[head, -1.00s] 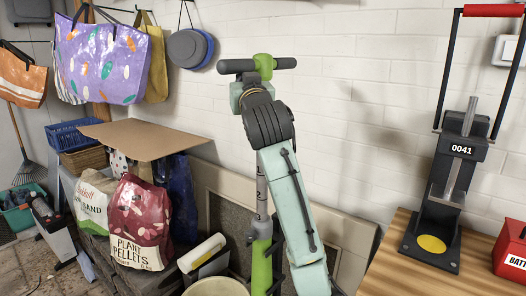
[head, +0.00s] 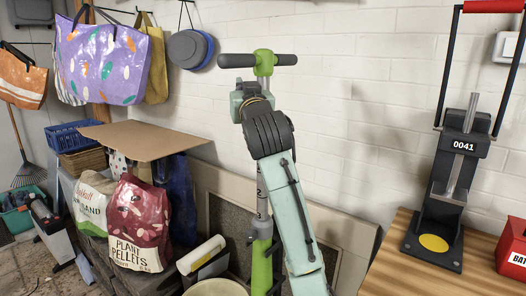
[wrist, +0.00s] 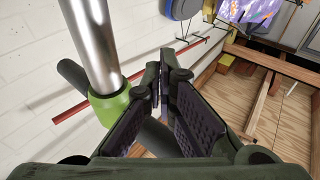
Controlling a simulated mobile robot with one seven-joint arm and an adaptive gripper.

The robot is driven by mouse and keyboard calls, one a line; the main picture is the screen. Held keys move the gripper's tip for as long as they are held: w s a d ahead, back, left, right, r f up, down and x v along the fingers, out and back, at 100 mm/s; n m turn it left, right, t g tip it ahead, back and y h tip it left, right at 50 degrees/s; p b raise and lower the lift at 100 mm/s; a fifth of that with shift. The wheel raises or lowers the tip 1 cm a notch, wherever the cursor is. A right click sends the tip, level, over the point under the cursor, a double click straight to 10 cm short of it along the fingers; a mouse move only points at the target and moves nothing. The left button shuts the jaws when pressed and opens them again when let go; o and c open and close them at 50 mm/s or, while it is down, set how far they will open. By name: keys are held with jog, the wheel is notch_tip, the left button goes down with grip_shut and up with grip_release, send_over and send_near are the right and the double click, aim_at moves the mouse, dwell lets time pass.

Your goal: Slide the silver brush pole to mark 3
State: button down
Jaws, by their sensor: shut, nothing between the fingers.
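The silver brush pole (wrist: 95,45) fills the upper left of the wrist view and ends in a green hub (wrist: 110,105) with a black crossbar. In the head view, the green hub (head: 264,63) and its black crossbar stand at the top, and my arm hides most of the pole. A numeral that looks like 2 shows on the pole (head: 260,193), above a green lower sleeve (head: 261,252) and a black clamp. My gripper (wrist: 158,92) is shut and empty beside the hub, with the crossbar passing behind its fingers. The head view hides the fingers.
A white block wall (head: 350,120) is close behind the pole. A wooden bench (head: 385,265) at the right carries a dark press marked 0041 (head: 465,147) and a red box (head: 512,250). Bags and a cardboard sheet (head: 143,137) stand at the left.

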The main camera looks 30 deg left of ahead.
jog(key=r+b+v, duration=0.2)
jog(key=v, duration=0.9)
jog(key=shift+s+d, duration=0.3)
jog(key=shift+d, duration=0.05)
jog(key=shift+r, duration=0.1)
dwell(0.5)
